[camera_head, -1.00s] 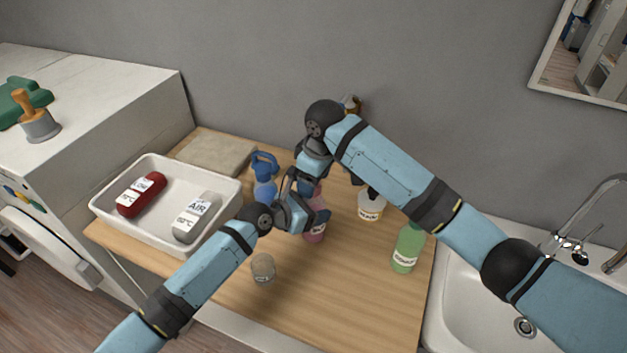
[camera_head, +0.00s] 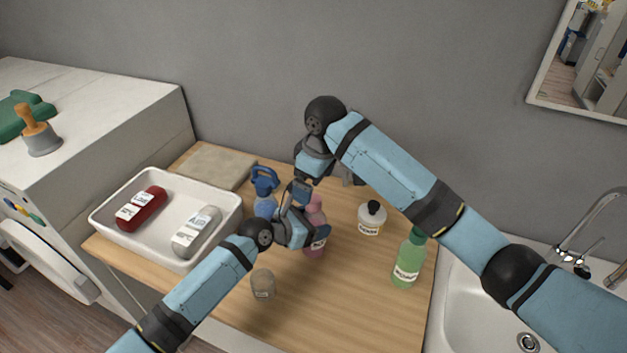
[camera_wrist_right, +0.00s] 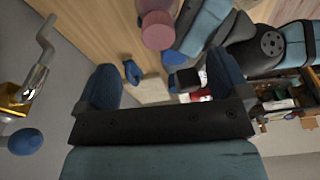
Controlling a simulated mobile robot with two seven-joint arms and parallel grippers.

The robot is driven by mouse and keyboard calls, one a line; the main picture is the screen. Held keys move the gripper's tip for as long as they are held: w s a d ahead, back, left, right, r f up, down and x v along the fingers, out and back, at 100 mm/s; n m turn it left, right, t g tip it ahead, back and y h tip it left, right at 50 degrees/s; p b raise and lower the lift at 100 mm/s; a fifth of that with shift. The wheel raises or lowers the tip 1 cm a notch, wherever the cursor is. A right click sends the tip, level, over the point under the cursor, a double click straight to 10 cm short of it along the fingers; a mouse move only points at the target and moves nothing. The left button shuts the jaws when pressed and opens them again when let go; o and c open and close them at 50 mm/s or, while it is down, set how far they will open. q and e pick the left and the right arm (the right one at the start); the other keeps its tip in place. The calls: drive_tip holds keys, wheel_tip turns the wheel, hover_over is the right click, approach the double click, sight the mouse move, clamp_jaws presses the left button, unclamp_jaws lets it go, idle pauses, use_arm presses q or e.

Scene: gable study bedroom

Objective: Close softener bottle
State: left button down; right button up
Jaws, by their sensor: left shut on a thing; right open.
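The pink bottle (camera_head: 316,246), which I take to be the softener bottle, stands upright on the wooden counter. A pink top (camera_head: 315,208) shows above my left gripper (camera_head: 318,235), which is shut around the bottle's body. The label is partly hidden and I cannot read it. In the right wrist view the bottle's round pink top (camera_wrist_right: 158,30) shows from above; I cannot tell how tightly it sits. My right gripper (camera_wrist_right: 163,85) is open and empty, apart from the bottle.
A blue bottle (camera_head: 265,203) stands close left of my left gripper. A white bottle with a black cap (camera_head: 370,222) and a green bottle (camera_head: 408,265) stand right. A small cup (camera_head: 262,284) is in front. A white tray (camera_head: 120,232) holds two bottles. The sink (camera_head: 470,310) is right.

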wheel_tip(320, 180, up, 12)
drive_tip(key=d, duration=0.1)
drive_tip(key=shift+s+d+f, duration=0.15)
drive_tip(key=shift+s+d, duration=0.1)
drive_tip(key=shift+s, duration=0.15)
use_arm(q)
drive_tip(key=shift+c, duration=0.4)
unclamp_jaws()
drive_tip(key=v, duration=1.4)
use_arm(e)
drive_tip(key=shift+f, duration=0.25)
use_arm(q)
drive_tip(key=shift+w, duration=0.1)
